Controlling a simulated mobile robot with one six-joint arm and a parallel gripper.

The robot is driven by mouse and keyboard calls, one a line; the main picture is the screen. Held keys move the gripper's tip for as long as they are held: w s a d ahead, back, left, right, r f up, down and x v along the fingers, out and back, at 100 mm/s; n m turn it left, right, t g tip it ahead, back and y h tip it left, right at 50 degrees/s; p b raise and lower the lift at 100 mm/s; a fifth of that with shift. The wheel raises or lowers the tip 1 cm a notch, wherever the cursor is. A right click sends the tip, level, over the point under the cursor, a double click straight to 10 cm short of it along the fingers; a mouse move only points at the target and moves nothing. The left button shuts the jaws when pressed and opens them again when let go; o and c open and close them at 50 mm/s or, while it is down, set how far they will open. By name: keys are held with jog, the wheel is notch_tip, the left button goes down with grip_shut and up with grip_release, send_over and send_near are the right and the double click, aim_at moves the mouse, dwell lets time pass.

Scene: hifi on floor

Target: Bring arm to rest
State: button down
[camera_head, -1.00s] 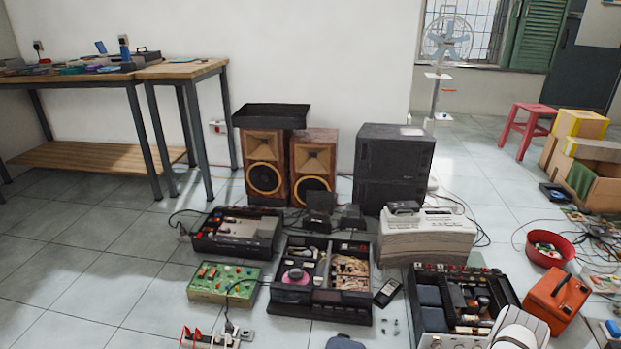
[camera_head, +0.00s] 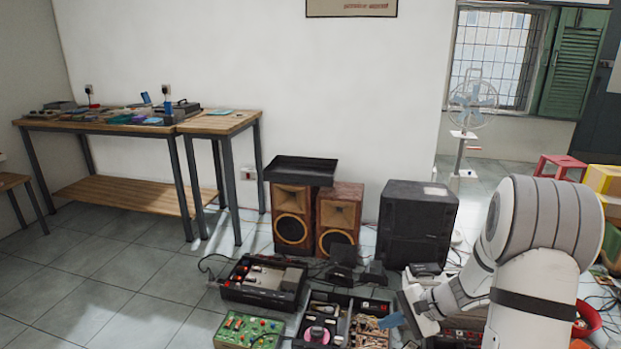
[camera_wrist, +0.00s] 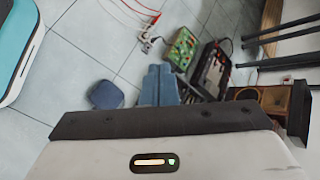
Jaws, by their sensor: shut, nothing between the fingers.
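My white arm reaches in from the right of the head view, bent, over the open electronics cases on the floor. My gripper (camera_head: 391,321) has blue fingers that point left, near the divided case (camera_head: 343,300). In the wrist view the blue fingers (camera_wrist: 158,72) lie side by side, shut with nothing between them. They appear above the floor, apart from the green circuit board (camera_wrist: 184,48) beyond. My arm hides part of the floor at the right.
Speakers (camera_head: 293,219) and a black cabinet (camera_head: 418,224) stand behind the cases. A wooden table (camera_head: 100,128) is at the left, with bare tiled floor (camera_head: 110,270) before it. A red stool (camera_head: 560,161) and red bowl (camera_head: 588,319) are at the right.

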jog(key=s+a+r+n+h+p, duration=0.1)
jog(key=s+r+n+h+p, duration=0.2)
jog(key=s+r, duration=0.4)
jog(key=s+a+r+n+h+p, duration=0.1)
jog(key=s+r+n+h+p, duration=0.2)
jog(key=r, duration=1)
jog(key=s+a+r+n+h+p, duration=0.1)
jog(key=s+r+n+h+p, duration=0.2)
jog(key=s+r+n+p, duration=0.2)
jog(key=s+r+p, duration=0.3)
jog(key=s+r, duration=0.2)
jog(key=s, duration=0.2)
jog(key=shift+a+r, duration=0.35)
jog(key=shift+r, duration=0.05)
